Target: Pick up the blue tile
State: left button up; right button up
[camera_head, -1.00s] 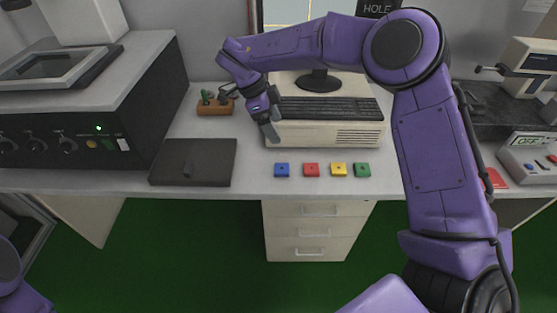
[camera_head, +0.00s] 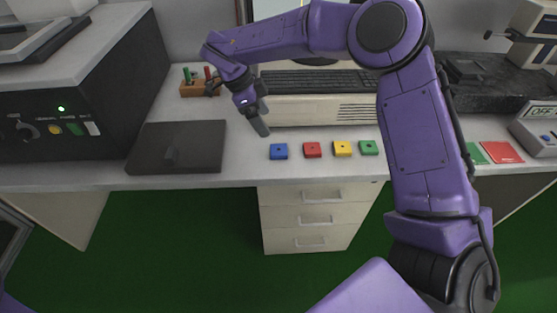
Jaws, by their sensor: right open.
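The blue tile (camera_head: 279,151) lies flat on the white desk, at the left end of a short row of small square tiles. My right gripper (camera_head: 262,130) hangs above the desk, just behind and to the left of the blue tile in the picture. It points down, is open and holds nothing. Its fingers overlap each other from this angle. It appears apart from the tile. My left gripper is not in view.
Red (camera_head: 312,149), yellow (camera_head: 342,148) and green (camera_head: 368,147) tiles lie to the right of the blue one. A dark flat board (camera_head: 190,146) lies to the left. A keyboard (camera_head: 310,82) and a beige computer case (camera_head: 340,110) stand behind.

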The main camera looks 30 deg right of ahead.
aim_at(277, 149)
jog(key=x, duration=0.7)
jog(key=a+x, duration=0.1)
jog(key=x, duration=0.3)
jog(key=shift+f, duration=0.2)
jog(key=c, duration=1.1)
